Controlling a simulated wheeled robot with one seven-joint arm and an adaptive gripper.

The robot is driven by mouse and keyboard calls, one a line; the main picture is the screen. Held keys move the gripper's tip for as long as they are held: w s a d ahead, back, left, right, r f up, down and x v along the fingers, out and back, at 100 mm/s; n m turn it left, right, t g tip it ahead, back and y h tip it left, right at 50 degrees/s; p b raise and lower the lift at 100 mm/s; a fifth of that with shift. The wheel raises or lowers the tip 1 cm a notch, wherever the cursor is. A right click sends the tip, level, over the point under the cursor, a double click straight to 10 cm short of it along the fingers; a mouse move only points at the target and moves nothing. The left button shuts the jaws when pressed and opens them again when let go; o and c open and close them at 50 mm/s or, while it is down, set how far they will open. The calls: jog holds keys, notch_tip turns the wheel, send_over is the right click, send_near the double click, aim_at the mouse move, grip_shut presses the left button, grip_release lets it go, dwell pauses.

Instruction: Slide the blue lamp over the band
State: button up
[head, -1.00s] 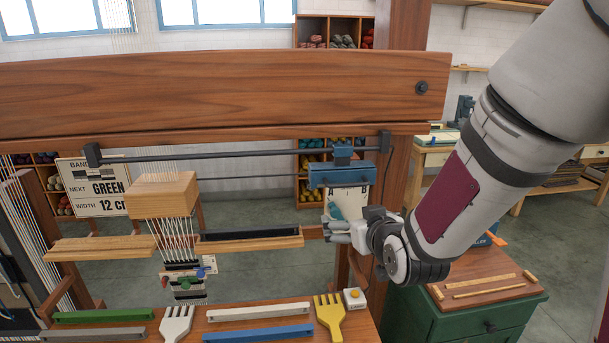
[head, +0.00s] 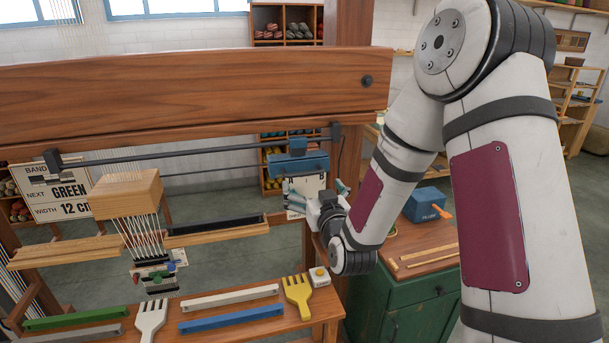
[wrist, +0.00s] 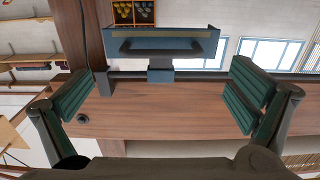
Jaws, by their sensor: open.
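The blue lamp (head: 297,163) hangs from a dark rail under the loom's top beam, at the rail's right end. It also shows at the top middle of the wrist view (wrist: 185,42). The band (head: 156,277) is a short dark and white woven strip below a wooden block, well left of the lamp. My gripper (head: 314,193) is just below and right of the lamp. Its teal fingers are spread wide in the wrist view (wrist: 162,95), with nothing between their tips. The lamp appears beyond them, and I see no contact.
The rail (head: 200,149) runs from above the wooden block (head: 127,192) to the lamp. A shelf holds a yellow comb (head: 298,293), a white comb (head: 151,318) and coloured bars. A sign (head: 50,192) stands at left. A green cabinet (head: 410,305) stands at right.

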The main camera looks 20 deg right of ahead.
aim_at(305, 174)
jog(key=w, duration=0.7)
jog(key=shift+w, duration=0.15)
jog(key=shift+c, duration=0.2)
